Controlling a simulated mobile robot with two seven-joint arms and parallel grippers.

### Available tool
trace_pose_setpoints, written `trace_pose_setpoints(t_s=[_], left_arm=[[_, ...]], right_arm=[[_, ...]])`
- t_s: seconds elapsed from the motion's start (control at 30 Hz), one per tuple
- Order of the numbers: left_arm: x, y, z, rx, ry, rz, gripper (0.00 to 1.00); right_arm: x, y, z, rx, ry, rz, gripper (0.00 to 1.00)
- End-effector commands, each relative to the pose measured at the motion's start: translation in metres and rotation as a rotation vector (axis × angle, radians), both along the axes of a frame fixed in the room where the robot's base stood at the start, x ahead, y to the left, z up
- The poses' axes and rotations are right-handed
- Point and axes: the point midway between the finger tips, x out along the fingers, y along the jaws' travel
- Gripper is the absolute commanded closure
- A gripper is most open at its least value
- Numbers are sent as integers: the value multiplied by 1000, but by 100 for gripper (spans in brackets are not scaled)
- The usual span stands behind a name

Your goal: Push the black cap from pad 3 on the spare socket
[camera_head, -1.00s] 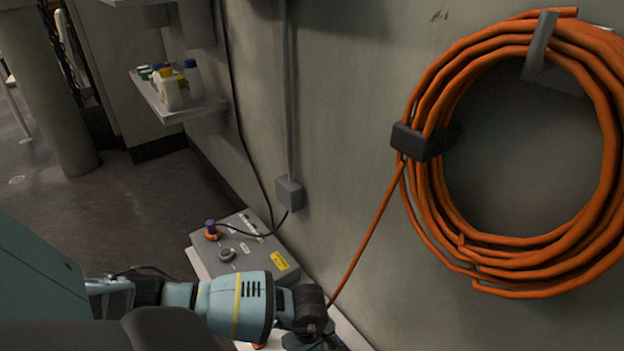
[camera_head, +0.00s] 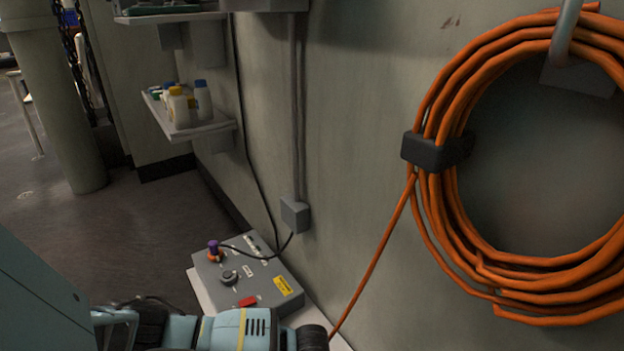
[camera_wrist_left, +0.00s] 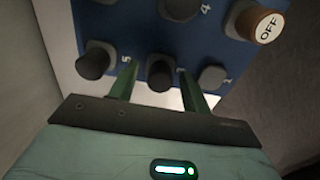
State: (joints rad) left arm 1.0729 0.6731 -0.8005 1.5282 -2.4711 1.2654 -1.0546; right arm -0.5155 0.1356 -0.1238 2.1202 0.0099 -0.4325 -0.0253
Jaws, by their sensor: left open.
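In the left wrist view, a blue panel (camera_wrist_left: 135,22) carries several dark, round-topped caps beside white numbers. One dark cap (camera_wrist_left: 160,76) beside what looks like a 3 lies between the two green fingers of my left gripper (camera_wrist_left: 158,69). The fingers are open, one on each side of it; I cannot tell whether they touch it. Another dark cap (camera_wrist_left: 94,62) sits left of the fingers beside a 5, and a greyer one (camera_wrist_left: 213,76) sits right of them. In the head view my left arm runs along the bottom edge, with its gripper out of frame. My right gripper is not in view.
A brown-sided knob marked OFF (camera_wrist_left: 262,24) is at the panel's upper right. In the head view, a grey control box (camera_head: 240,287) has a purple-topped knob (camera_head: 213,247) and a cable. An orange hose coil (camera_head: 440,90) hangs on the wall. Bottles (camera_head: 180,106) stand on a shelf.

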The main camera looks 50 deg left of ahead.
Motion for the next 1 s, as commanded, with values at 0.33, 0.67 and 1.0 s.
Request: trace_pose_setpoints(t_s=[0.33,0.67,1.0], left_arm=[[0,0,0,0,0,0,52],[0,0,0,1,1,-1,52],[0,0,0,0,1,0,73]], right_arm=[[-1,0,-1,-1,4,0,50],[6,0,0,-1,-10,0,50],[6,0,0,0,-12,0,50]])
